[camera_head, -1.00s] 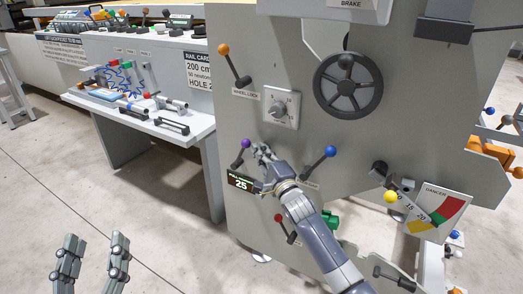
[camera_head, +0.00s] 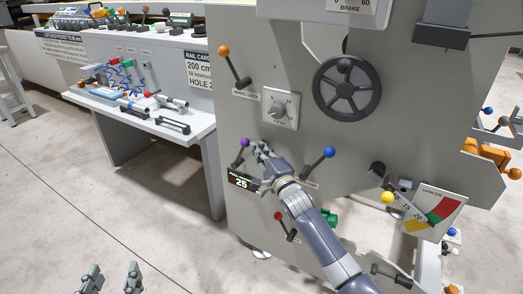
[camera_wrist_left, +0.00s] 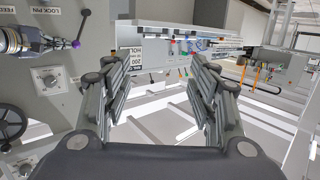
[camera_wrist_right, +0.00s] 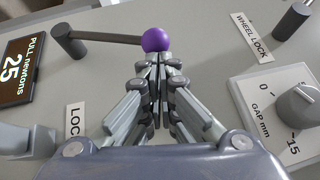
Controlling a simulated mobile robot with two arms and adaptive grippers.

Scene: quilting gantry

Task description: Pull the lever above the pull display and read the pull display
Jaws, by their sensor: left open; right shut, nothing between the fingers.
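The lever with a purple ball (camera_head: 244,143) is on the grey panel, just above the pull display (camera_head: 240,181). In the right wrist view the purple ball (camera_wrist_right: 155,40) sits right at the tips of my right gripper (camera_wrist_right: 157,62), on a grey rod reaching left to its pivot. The pull display (camera_wrist_right: 16,66) reads "PULL newtons 25". My right gripper (camera_head: 261,150) is shut with nothing held; whether it touches the ball I cannot tell. My left gripper (camera_head: 112,272) is open and empty at the lower left, away from the panel.
An orange-ball lever (camera_head: 223,49), a gap knob (camera_head: 280,110), a handwheel (camera_head: 347,87), a blue-ball lever (camera_head: 330,152) and a red-ball lever (camera_head: 278,216) share the panel. A grey side bench (camera_head: 150,115) stands left. Open floor lies at lower left.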

